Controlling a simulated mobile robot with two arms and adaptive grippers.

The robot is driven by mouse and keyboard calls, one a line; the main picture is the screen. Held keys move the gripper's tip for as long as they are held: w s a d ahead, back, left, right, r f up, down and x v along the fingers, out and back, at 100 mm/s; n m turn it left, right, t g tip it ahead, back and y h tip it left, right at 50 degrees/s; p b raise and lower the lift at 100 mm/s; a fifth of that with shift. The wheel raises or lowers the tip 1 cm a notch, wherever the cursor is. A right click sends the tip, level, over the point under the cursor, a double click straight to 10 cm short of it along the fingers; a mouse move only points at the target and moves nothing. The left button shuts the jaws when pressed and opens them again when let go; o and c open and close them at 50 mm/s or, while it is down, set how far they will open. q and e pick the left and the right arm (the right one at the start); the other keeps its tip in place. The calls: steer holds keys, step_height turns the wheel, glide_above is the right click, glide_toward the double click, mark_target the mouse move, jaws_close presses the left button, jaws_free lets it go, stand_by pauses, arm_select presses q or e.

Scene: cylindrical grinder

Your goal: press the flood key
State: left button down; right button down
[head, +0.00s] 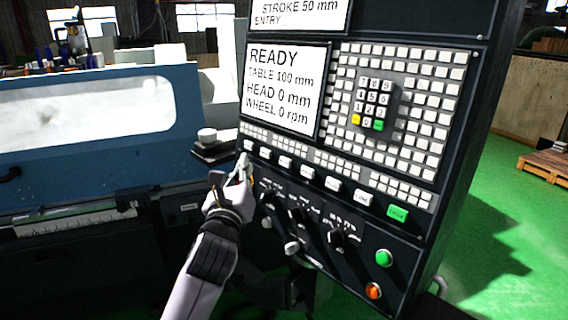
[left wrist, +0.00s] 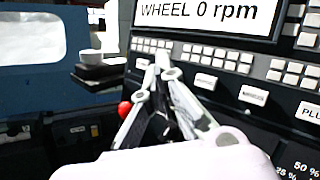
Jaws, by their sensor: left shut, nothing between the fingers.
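A row of white labelled keys runs along the control panel below the screen, ending in a green key (head: 397,212) at the right. Most labels are too small to read, so I cannot tell which is the flood key. My left gripper (head: 243,162) is shut and empty, its tips close to the leftmost white key (head: 249,145). In the left wrist view the gripper (left wrist: 167,66) points at the panel just right of that key (left wrist: 142,64). Whether the tips touch the panel cannot be told. My right gripper is not in view.
The screen (head: 285,88) reads READY and WHEEL 0 rpm. A keypad (head: 371,103) sits among small keys to its right. Below the key row are black knobs (head: 300,214), a green button (head: 384,258) and an orange button (head: 373,291). The blue grinder (head: 90,150) stands at left.

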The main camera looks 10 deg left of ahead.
mark_target(285, 162)
arm_select(q)
steer(key=w+d+f+b, duration=0.1)
steer(key=w+d+b, duration=0.2)
steer(key=w, duration=0.4)
steer(key=shift+d+f+b, duration=0.25)
steer(key=shift+d+b, duration=0.1)
steer(key=shift+d, duration=0.5)
steer(key=shift+w+d, duration=0.1)
stand_by(0.7)
steer(key=shift+w+d, duration=0.1)
steer(key=shift+w, duration=0.1)
